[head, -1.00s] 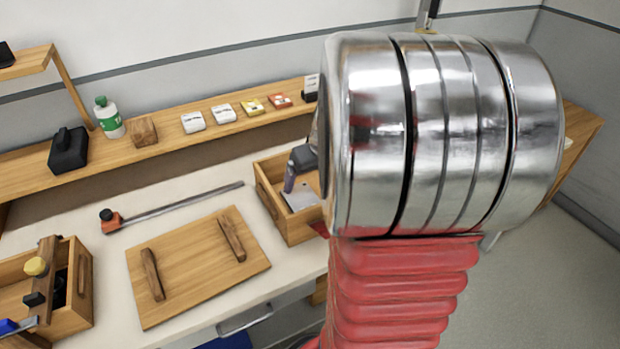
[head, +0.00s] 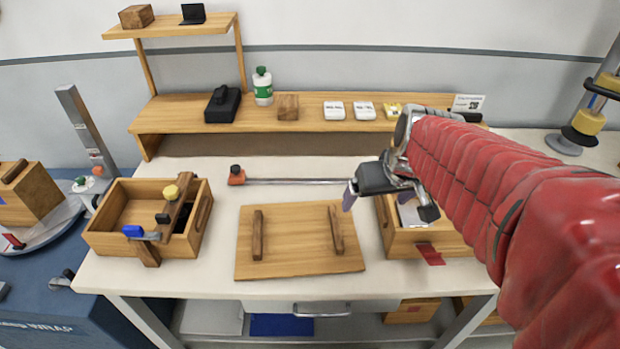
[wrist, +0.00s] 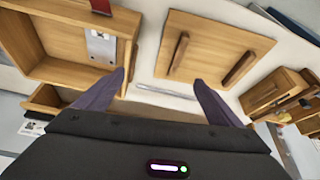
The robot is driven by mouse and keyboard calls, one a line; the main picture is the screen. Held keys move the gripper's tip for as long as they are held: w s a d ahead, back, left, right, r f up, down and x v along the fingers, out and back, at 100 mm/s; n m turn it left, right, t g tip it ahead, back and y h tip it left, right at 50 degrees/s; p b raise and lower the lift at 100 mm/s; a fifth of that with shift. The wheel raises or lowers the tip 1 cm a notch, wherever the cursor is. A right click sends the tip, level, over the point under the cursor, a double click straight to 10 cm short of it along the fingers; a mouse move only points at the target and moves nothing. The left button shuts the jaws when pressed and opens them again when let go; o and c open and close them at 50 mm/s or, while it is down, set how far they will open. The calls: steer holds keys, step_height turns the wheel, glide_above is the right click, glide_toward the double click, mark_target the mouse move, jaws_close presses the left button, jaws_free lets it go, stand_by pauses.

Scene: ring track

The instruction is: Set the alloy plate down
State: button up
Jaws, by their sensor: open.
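The alloy plate (wrist: 100,46) is a small light-grey piece with holes, inside the right wooden crate (wrist: 42,68) near one wall. In the head view the plate (head: 409,212) shows partly in that crate (head: 440,242), behind my gripper. My gripper (head: 390,204) is open above the left part of the crate, near the wooden board with two bars. In the wrist view the spread fingers of my gripper (wrist: 160,78) have nothing between them, and the plate lies beyond the left finger, apart from it.
The wooden board (head: 290,262) lies on the white table to the left of the crate. A long metal bar clamp (head: 300,181) lies behind it. Another wooden crate (head: 110,242) with clamps stands at the left. A shelf (head: 180,141) with small items runs along the back.

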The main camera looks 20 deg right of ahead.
steer(key=s+a+r+n, duration=0.1)
steer(key=s+a+r, duration=0.1)
steer(key=s+a, duration=0.7)
steer(key=a, duration=0.3)
steer(key=shift+s+r+t+y, duration=0.15)
steer(key=shift+r+t+y, duration=0.15)
steer(key=shift+r, duration=0.1)
steer(key=shift+c, duration=0.5)
